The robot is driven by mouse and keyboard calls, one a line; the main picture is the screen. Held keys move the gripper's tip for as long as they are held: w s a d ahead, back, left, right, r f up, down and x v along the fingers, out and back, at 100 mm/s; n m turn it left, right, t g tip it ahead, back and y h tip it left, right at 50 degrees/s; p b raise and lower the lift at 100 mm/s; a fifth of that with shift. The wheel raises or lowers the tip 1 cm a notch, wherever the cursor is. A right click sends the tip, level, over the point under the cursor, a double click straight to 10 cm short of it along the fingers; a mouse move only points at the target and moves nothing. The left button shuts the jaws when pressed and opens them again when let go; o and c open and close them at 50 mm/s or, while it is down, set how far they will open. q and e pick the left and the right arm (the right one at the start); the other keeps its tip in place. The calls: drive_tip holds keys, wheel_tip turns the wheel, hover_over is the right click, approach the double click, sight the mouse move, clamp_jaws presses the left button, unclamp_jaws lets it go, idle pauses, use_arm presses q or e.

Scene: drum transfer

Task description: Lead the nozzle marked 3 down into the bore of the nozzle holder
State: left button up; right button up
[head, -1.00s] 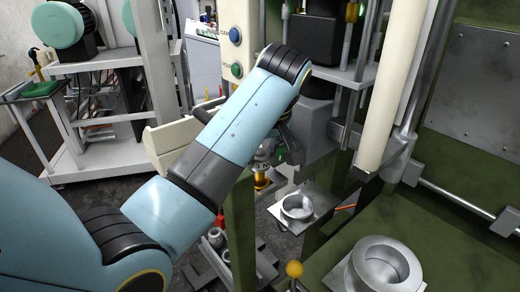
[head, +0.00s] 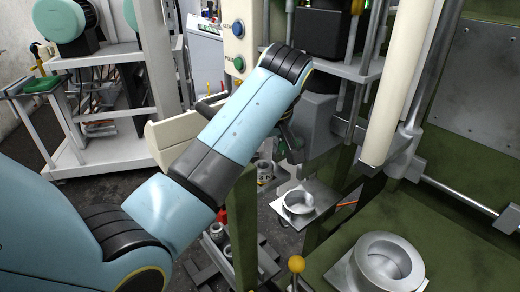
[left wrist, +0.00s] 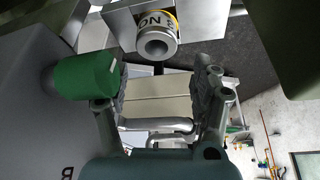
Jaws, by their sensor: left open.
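A grey nozzle (left wrist: 157,42) with a yellow-edged white band shows at the top of the left wrist view, its open end toward the camera. Part of its lettering is visible; I cannot read its number. A pale square block or plate (left wrist: 118,30) is beside it; I cannot tell whether they touch. My left gripper (left wrist: 158,92) is open, its two fingers apart below the nozzle in the picture, with nothing between them. In the head view my left gripper (head: 287,142) is partly hidden behind my arm. I cannot tell for certain which ringed part is the nozzle holder. My right gripper is not visible.
A larger flanged ring (head: 385,264) lies on the green table (head: 440,235). A yellow knob (head: 295,265) stands in front. A green cylinder (left wrist: 85,78) is close to the left finger in the wrist view.

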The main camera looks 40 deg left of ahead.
use_arm(q)
drive_tip(key=v, duration=0.7)
drive_tip(key=shift+d+r, duration=0.15)
drive_tip(key=shift+r, duration=0.1)
